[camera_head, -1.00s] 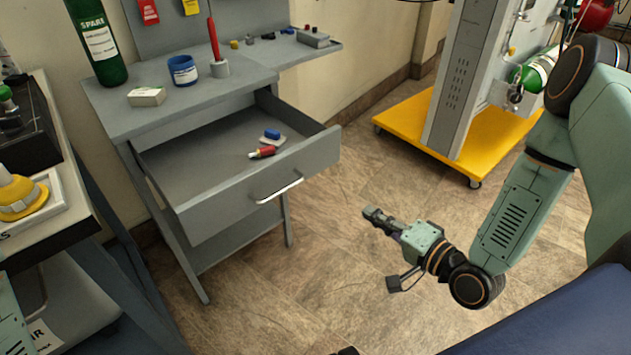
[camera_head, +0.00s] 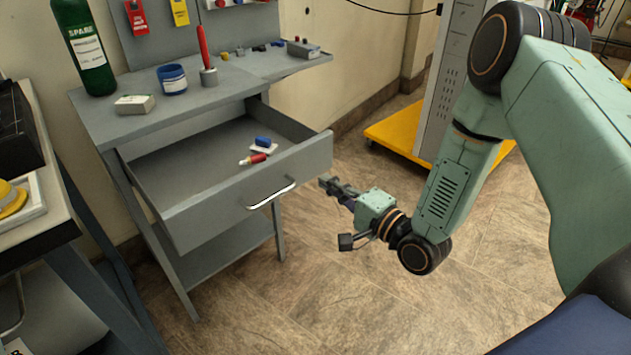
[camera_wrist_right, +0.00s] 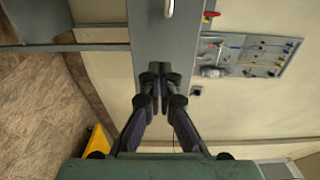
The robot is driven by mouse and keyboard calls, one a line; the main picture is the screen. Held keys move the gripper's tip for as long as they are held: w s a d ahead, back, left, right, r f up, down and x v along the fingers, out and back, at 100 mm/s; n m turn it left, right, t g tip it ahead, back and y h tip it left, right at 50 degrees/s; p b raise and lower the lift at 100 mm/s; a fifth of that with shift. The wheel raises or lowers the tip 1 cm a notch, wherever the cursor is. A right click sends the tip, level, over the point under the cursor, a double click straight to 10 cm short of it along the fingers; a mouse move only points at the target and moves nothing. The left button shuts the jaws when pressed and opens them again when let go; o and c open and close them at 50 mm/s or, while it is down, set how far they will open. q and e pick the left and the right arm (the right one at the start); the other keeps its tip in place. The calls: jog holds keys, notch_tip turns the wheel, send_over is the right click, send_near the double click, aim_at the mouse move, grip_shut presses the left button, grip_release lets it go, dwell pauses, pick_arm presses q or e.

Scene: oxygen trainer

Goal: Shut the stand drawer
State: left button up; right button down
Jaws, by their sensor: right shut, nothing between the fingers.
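The grey stand (camera_head: 135,122) has its drawer (camera_head: 205,212) pulled well out toward me. The drawer front carries a silver bar handle (camera_head: 271,195). Inside lie a small red item (camera_head: 254,160) and a blue-and-white item (camera_head: 263,144). My right gripper (camera_head: 326,184) is shut and empty, in front of the drawer front near its right end, to the right of the handle, apparently apart from it. In the right wrist view the shut fingertips (camera_wrist_right: 155,76) point at the grey drawer front (camera_wrist_right: 150,35), with the handle (camera_wrist_right: 169,8) at the top edge. My left gripper is not in view.
On the stand top are a green bottle (camera_head: 84,50), a blue cup (camera_head: 172,78), a white box (camera_head: 134,104) and a red tool in a holder (camera_head: 204,55). A yellow wheeled base (camera_head: 398,133) stands behind my right arm. The floor before the drawer is clear.

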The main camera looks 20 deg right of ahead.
aim_at(304, 168)
jog(key=b+x, duration=0.1)
jog(key=x, duration=0.2)
jog(key=shift+w+a, duration=0.25)
jog(key=shift+w, duration=0.5)
jog(key=shift+a+r, duration=0.1)
jog(key=shift+a, duration=0.05)
